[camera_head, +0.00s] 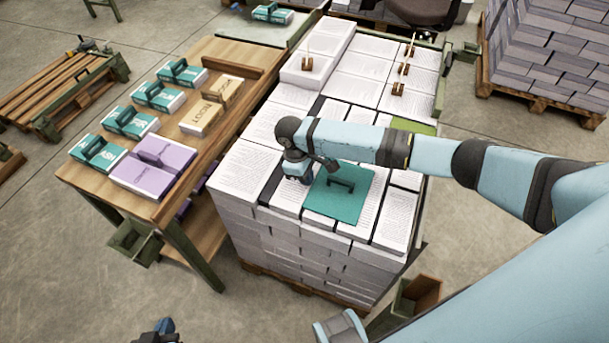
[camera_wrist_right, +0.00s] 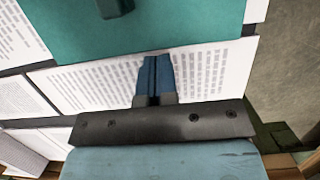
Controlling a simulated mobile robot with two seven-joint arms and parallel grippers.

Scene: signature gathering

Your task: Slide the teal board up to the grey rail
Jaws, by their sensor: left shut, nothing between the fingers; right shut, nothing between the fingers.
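The teal board (camera_head: 338,194) lies flat on printed sheets on top of the paper stack, with a dark handle (camera_head: 341,184) standing on it. My right gripper (camera_head: 298,172) points down just left of the board. In the right wrist view the right gripper (camera_wrist_right: 155,66) has its blue fingers shut and empty, close to the edge of the teal board (camera_wrist_right: 170,28). I cannot tell whether they touch it. My left gripper (camera_head: 163,327) is shut and empty at the bottom edge, partly cut off. A grey-green rail (camera_head: 440,95) runs along the stack's right side; I cannot tell if it is the grey rail.
A wooden table (camera_head: 215,58) with teal and purple packs stands left of the paper stack (camera_head: 300,240). Small wooden pegged pieces (camera_head: 404,70) stand on its far part. A green patch (camera_head: 414,126) lies beyond my right arm. Open floor (camera_head: 80,260) is at lower left.

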